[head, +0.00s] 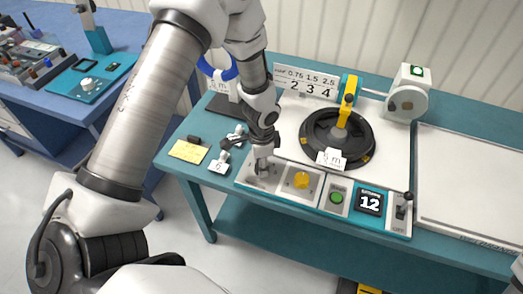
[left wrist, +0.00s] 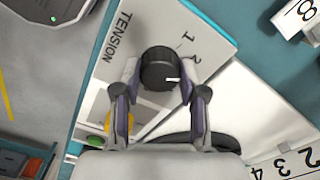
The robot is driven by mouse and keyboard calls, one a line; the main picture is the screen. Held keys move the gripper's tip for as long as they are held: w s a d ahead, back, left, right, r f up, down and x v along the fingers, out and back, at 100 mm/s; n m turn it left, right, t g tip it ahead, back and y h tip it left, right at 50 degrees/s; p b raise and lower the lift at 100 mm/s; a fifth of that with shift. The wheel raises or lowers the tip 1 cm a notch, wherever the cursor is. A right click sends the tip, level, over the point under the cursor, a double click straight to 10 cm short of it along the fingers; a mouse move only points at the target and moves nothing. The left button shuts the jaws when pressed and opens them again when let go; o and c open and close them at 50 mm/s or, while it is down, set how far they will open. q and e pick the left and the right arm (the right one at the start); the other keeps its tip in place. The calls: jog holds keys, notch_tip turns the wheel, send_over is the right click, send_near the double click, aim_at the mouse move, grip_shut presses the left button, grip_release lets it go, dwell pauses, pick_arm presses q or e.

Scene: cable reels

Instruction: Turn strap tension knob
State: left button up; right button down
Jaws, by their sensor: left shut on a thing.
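The tension knob (left wrist: 158,68) is dark and round with a white pointer mark. It sits on a white panel (left wrist: 207,30) lettered "TENSION", with numbers 1 and 2 beside it. My left gripper (left wrist: 157,82) has its two fingers on opposite sides of the knob and is shut on it. In the head view my left gripper (head: 262,167) points down at the front-left panel of the machine and mostly hides the knob. The strap cannot be made out.
A yellow note (head: 188,151) and small numbered tags lie left.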

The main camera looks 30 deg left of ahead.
pick_arm(q)
jog(key=m+p, duration=0.3)
jog(key=m, duration=0.1)
jog(key=shift+s, duration=0.1)
jog(key=shift+m+p, duration=0.65)
jog(key=shift+m, duration=0.25)
jog(key=shift+f, duration=0.15)
jog(key=o, duration=1.1)
jog(key=shift+o, duration=0.2)
